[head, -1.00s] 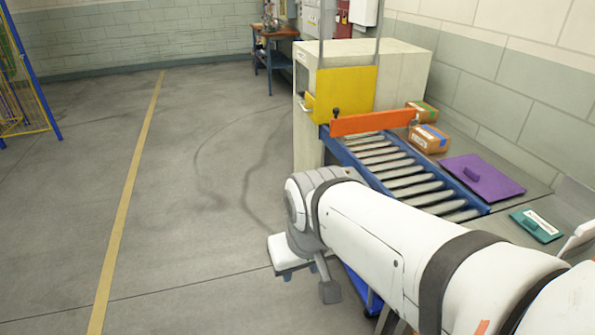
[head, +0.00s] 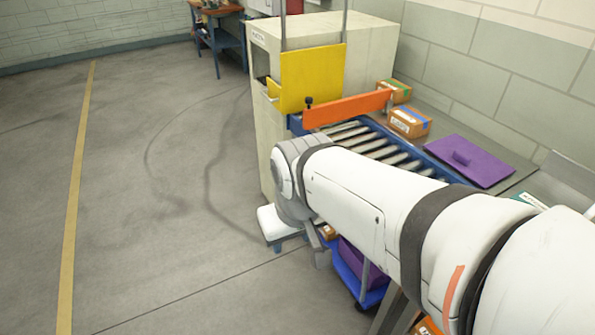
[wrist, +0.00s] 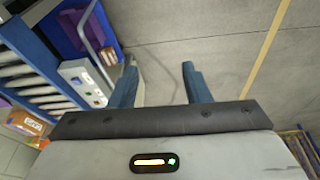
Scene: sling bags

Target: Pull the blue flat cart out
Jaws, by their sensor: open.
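The blue flat cart (head: 352,285) is low beside and partly under the roller conveyor in the head view, largely hidden by my arm. A purple item (head: 365,266) sits on it. A pale bent bar, likely its handle (wrist: 92,45), shows left of my fingers in the wrist view, beside blue and purple surfaces. My gripper (wrist: 161,83) is open and empty, with its two blue-grey fingers over bare floor. It is apart from the bar. In the head view, my gripper (head: 282,240) hangs left of the cart, its fingers partly hidden.
The roller conveyor (head: 400,158) has an orange bar (head: 347,108) across it. A pale cabinet with a yellow panel (head: 312,78) stands behind. Boxes (head: 409,122) and a purple lid (head: 468,160) lie to the right. The floor on the left, with its yellow line (head: 75,190), is clear.

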